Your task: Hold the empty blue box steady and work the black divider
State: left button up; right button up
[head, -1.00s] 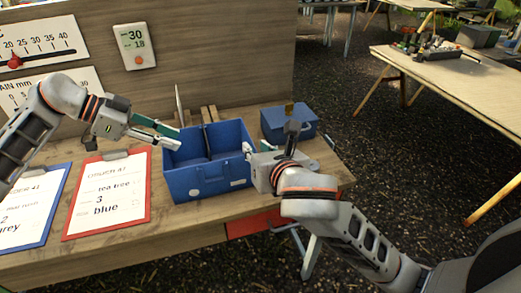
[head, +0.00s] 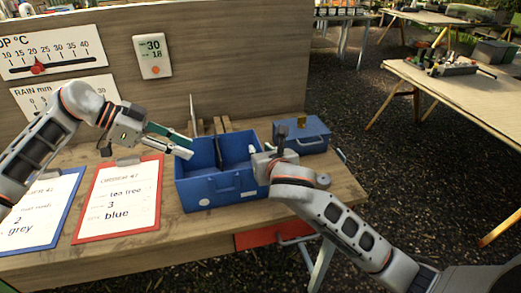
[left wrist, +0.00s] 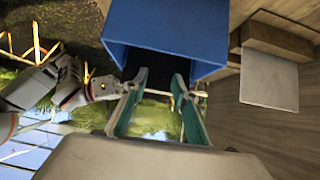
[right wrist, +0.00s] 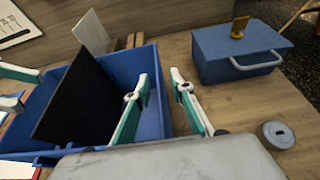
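The blue box (head: 222,192) stands open-topped on the wooden bench. The black divider (right wrist: 75,100) stands upright inside it, slightly slanted in the right wrist view; in the head view it shows as a thin dark edge (head: 218,150). My left gripper (head: 186,143) is open at the box's left side near the rim; the left wrist view shows its fingers (left wrist: 158,85) apart below a blue box wall (left wrist: 165,35). A dark patch lies between them, unclear what. My right gripper (right wrist: 160,95) is open, its fingers on either side of the box's right wall.
A red-framed clipboard (head: 118,200) and a blue-framed one (head: 40,210) lie left. A grey round object (right wrist: 278,134) lies near the right gripper.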

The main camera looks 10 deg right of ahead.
jog(key=shift+w+f, duration=0.1)
jog(key=shift+w, duration=0.2)
